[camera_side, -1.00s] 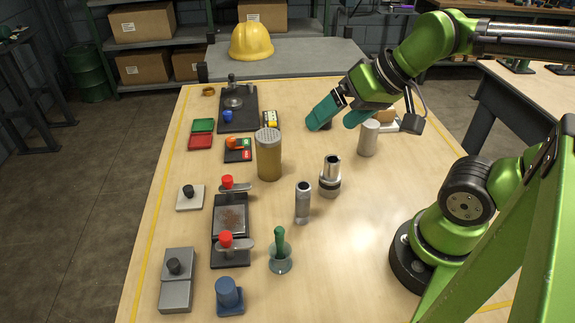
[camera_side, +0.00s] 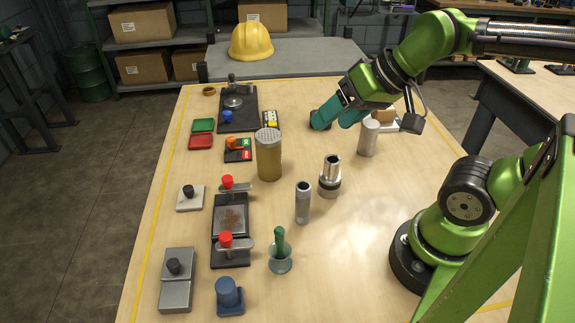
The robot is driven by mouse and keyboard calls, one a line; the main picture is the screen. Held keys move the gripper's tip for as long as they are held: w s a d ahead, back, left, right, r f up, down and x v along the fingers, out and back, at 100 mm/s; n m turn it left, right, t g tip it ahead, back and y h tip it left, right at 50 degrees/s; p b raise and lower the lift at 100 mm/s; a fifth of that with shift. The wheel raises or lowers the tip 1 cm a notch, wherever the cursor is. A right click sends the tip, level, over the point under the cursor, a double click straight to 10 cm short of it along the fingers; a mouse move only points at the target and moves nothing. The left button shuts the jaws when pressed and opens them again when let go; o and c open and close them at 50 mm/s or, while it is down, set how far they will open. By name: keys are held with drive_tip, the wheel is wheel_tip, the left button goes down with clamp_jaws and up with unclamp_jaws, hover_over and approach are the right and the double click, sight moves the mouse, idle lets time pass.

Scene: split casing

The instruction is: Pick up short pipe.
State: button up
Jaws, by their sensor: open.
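A slim grey metal tube (camera_side: 303,204) stands upright near the middle of the table, with a dark open top. A wider, shorter silver cylinder (camera_side: 369,139) stands upright at the right, close below my gripper. I cannot tell for sure which of them is the short pipe. My gripper (camera_side: 335,122), with teal fingers, is open at the far right part of the table, left of and beyond the silver cylinder. No held object shows between the fingers.
A silver fitting with a dark collar (camera_side: 330,178) and a tan perforated-top canister (camera_side: 269,156) stand mid-table. Clamp fixtures (camera_side: 230,217), a green-handled tool in a cup (camera_side: 280,256) and a blue part (camera_side: 229,296) line the left and front.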

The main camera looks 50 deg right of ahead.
drive_tip(key=n+g+h, duration=0.1)
drive_tip(key=n+g, duration=0.4)
hover_over(303, 194)
drive_tip(key=w+d, duration=0.1)
drive_tip(key=s+x, duration=0.1)
drive_tip(key=x, duration=0.2)
drive_tip(key=n+g+h, duration=0.1)
drive_tip(key=n+g, duration=0.1)
drive_tip(key=f, duration=1.6)
drive_tip(key=shift+w+d, duration=0.15)
drive_tip(key=shift+d, duration=0.2)
clamp_jaws()
